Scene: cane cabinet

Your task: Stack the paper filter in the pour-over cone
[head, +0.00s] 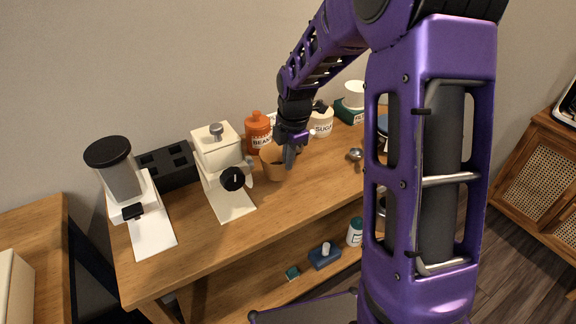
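A tan, cup-shaped piece that looks like the paper filter (273,170) is near the back middle of the wooden counter in the head view. My gripper (290,157) points down at its right rim, with a grey finger overlapping its near side. The view does not show whether the fingers are closed on its wall, or whether it rests on the counter. I cannot make out the pour-over cone for certain. A white rounded piece (354,95) stands on a green box (350,112) at the back right; its identity is unclear.
A white grinder with a black knob (218,165) stands just left of the filter. An orange beans jar (257,133) and a white sugar jar (321,124) are behind. A white-based machine (150,228) is at left. The counter's front middle (290,212) is clear.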

